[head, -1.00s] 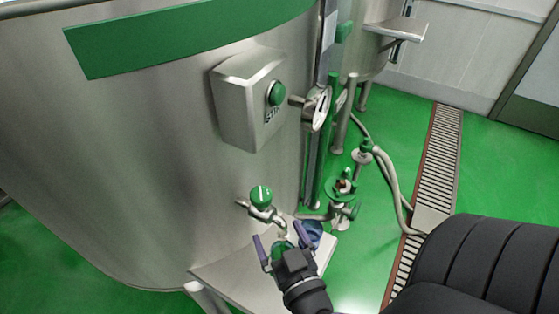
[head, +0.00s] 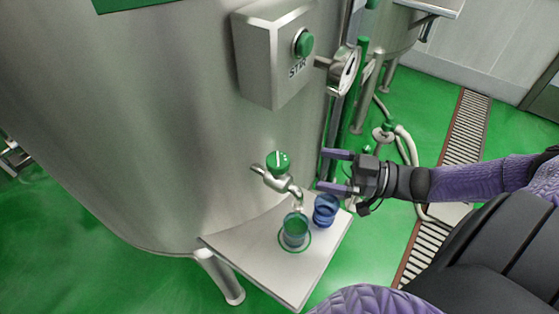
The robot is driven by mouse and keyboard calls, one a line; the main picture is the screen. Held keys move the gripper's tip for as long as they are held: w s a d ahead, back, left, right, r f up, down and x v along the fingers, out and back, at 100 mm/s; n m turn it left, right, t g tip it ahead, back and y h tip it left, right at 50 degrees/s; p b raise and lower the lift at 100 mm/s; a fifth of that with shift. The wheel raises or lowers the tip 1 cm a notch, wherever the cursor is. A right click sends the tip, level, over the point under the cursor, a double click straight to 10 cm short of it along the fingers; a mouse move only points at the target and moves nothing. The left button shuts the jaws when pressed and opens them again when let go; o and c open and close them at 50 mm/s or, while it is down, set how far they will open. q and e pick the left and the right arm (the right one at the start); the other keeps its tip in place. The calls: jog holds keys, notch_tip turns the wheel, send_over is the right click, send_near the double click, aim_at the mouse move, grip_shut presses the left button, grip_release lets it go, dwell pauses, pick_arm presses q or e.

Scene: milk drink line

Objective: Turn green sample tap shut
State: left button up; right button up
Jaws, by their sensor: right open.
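The green sample tap (head: 278,162) sticks out from the side of the steel tank. Its round green knob carries a white mark, and its spout bends down over a clear green-tinted cup (head: 295,231). The cup stands upright within a green ring on the steel shelf (head: 287,273). I cannot tell whether anything runs from the spout. My right gripper (head: 324,170) is open and empty, to the right of the tap and apart from it. Its purple fingers point left towards the tap. My left gripper is not in view.
A blue cup (head: 325,210) stands on the shelf just below my right gripper. A grey box (head: 270,55) with a green button and a dial gauge (head: 345,70) sit above the tap. Hoses and a floor drain (head: 466,130) lie to the right.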

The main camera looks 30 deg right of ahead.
aim_at(279, 160)
jog(key=b+x, duration=0.1)
jog(key=x, duration=0.8)
jog(key=shift+w+a, duration=0.25)
jog(key=shift+a, duration=0.05)
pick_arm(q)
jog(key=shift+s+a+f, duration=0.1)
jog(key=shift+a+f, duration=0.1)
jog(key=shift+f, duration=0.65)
